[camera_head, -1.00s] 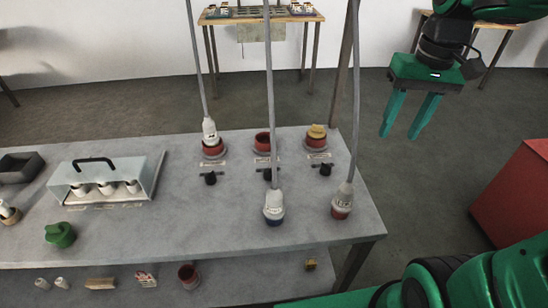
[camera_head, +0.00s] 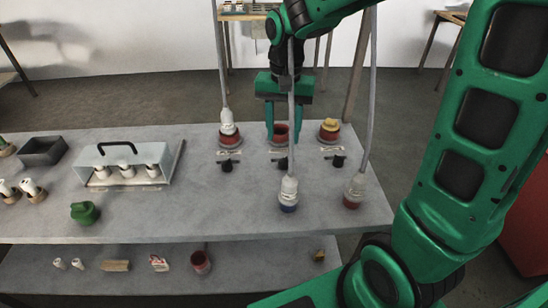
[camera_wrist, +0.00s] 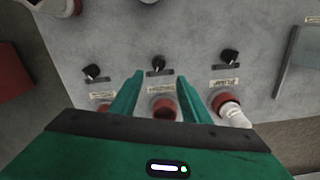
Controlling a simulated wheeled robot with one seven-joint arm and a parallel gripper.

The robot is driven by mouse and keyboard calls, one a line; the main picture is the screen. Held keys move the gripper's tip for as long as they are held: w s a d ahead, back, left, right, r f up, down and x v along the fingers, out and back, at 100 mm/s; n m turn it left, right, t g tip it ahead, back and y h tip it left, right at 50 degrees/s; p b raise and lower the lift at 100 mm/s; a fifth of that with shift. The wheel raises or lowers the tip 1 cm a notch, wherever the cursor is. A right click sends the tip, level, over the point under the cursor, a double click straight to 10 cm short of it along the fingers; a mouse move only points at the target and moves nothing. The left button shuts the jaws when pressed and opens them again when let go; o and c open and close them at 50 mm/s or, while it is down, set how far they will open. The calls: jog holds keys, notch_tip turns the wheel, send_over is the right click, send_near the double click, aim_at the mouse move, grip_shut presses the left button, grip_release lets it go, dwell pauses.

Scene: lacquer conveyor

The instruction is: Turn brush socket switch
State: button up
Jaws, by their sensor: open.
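Three sockets with black switches in front stand in a row on the grey table. The middle red socket (camera_head: 281,134) is uncovered, with its black switch (camera_head: 284,163) in front; this switch also shows in the wrist view (camera_wrist: 158,63). The left switch (camera_head: 226,165) belongs to a socket holding a white plug (camera_head: 228,124). The right switch (camera_head: 339,161) belongs to a socket with a yellow cap (camera_head: 330,125). My gripper (camera_wrist: 161,84) is open and empty above the middle socket, its fingers pointing toward the middle switch. The middle label is too blurred to read surely.
Cables hang down to the plugs; one passes close in front of my gripper to the blue-ringed plug (camera_head: 288,195). Another grey plug (camera_head: 354,190) stands at the right edge. A clear handled case (camera_head: 128,160) and a green object (camera_head: 85,213) are left.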

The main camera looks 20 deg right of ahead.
aim_at(283, 163)
notch_tip(283, 163, down, 9)
jog(key=shift+d+f, duration=0.1)
jog(key=shift+d, duration=0.05)
dwell(0.4)
